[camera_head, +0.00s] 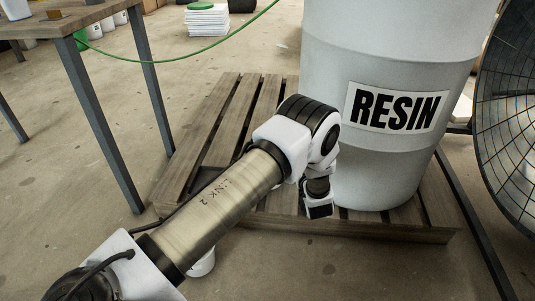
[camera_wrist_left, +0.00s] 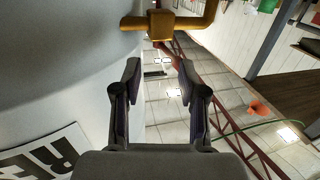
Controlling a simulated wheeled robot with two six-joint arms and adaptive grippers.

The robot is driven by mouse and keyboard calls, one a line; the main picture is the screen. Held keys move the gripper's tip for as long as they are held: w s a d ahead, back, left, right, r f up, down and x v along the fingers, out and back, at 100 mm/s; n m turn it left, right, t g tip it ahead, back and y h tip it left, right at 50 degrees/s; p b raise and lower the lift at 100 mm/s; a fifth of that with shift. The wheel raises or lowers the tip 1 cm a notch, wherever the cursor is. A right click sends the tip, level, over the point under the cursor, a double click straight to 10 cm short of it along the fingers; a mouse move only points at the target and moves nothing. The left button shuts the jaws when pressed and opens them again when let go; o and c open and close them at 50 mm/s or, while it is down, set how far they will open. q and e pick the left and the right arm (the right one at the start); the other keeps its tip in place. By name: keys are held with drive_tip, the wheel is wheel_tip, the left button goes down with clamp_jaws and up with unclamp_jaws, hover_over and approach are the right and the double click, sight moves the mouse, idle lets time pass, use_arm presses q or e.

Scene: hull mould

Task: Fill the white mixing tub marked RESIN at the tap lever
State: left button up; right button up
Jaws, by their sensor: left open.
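In the head view a big grey drum (camera_head: 385,65) with a RESIN label (camera_head: 395,108) stands on a wooden pallet. In the left wrist view a yellow tap (camera_wrist_left: 178,26) shows at the top, beside the drum wall (camera_wrist_left: 50,75). My left gripper (camera_wrist_left: 160,72) is open and empty, its fingers pointing toward the tap and apart from it. In the head view my left arm crosses in front of the pallet; its fingers cannot be made out there. A small white container (camera_head: 202,263) is mostly hidden behind that arm; no marking on it shows. My right gripper is not in view.
The pallet (camera_head: 205,130) extends left of the drum. A wooden table (camera_head: 55,20) with grey legs stands at the upper left. A round black grille (camera_head: 510,130) is close on the right. A green hose (camera_head: 165,50) runs across the back.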

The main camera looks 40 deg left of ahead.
use_arm(q)
drive_tip(key=shift+a+f, duration=0.1)
drive_tip(key=shift+a, duration=0.05)
drive_tip(key=shift+c, duration=0.6)
drive_tip(key=w+a+m+t+h+b, duration=0.1)
drive_tip(key=a+t, duration=0.1)
drive_tip(key=w+a+r+m+t+h+b, duration=0.1)
drive_tip(key=a+m+t, duration=0.1)
drive_tip(key=t, duration=0.1)
drive_tip(key=w+a+r+m+t+h+b, duration=0.1)
drive_tip(key=w+a+t, duration=0.1)
drive_tip(key=a+t, duration=0.1)
drive_tip(key=shift+a+r, duration=0.1)
drive_tip(key=shift+r, duration=0.15)
drive_tip(key=shift+w+a+r, duration=0.1)
drive_tip(key=shift+w+r, duration=0.15)
drive_tip(key=shift+w, duration=0.05)
clamp_jaws()
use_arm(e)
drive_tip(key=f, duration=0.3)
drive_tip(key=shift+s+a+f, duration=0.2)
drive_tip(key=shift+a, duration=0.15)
